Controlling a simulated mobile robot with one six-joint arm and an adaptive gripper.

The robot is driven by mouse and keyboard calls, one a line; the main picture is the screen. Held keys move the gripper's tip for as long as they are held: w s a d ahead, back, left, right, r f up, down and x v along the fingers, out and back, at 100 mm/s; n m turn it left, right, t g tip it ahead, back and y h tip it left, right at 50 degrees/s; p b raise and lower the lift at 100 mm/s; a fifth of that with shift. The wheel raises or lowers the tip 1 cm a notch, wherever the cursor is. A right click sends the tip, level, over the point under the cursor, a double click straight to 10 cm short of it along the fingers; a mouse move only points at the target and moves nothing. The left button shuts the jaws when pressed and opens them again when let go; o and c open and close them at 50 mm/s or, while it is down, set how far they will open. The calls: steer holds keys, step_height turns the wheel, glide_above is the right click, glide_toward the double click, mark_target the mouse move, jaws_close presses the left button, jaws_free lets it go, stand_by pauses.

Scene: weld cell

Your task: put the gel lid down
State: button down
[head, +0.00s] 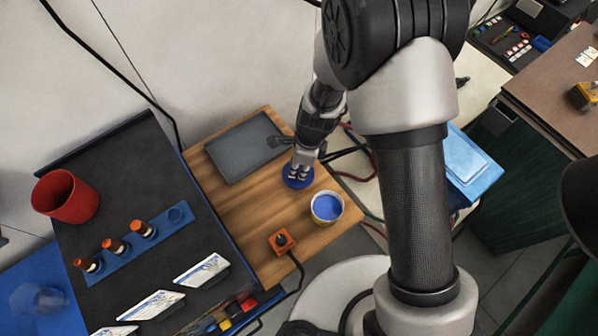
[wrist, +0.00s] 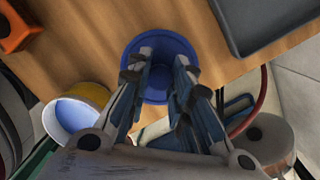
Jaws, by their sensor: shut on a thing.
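The gel lid (head: 298,184) is a round blue disc at the right part of the wooden table in the head view. My gripper (head: 299,172) points down and is shut on it. In the wrist view the lid (wrist: 160,46) lies flat between the fingertips (wrist: 162,70), its middle partly hidden by the fingers. It is at or just above the wood; I cannot tell whether it touches. The open gel tub (head: 327,207), with a yellowish wall and blue gel, stands close beside it; it also shows in the wrist view (wrist: 85,100).
A dark grey tray (head: 245,147) lies behind the lid on the wooden table (head: 215,203). An orange box with a black knob (head: 282,241) sits in front. A dark bench (head: 120,170) at left holds a red cup (head: 65,196) and a blue rack (head: 137,248) with orange-capped bottles.

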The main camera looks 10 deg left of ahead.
steer(key=shift+f+b, duration=0.45)
steer(key=shift+f, duration=0.95)
steer(key=shift+f, duration=0.1)
steer(key=c, duration=1.4)
jaws_free()
steer(key=shift+c, duration=0.2)
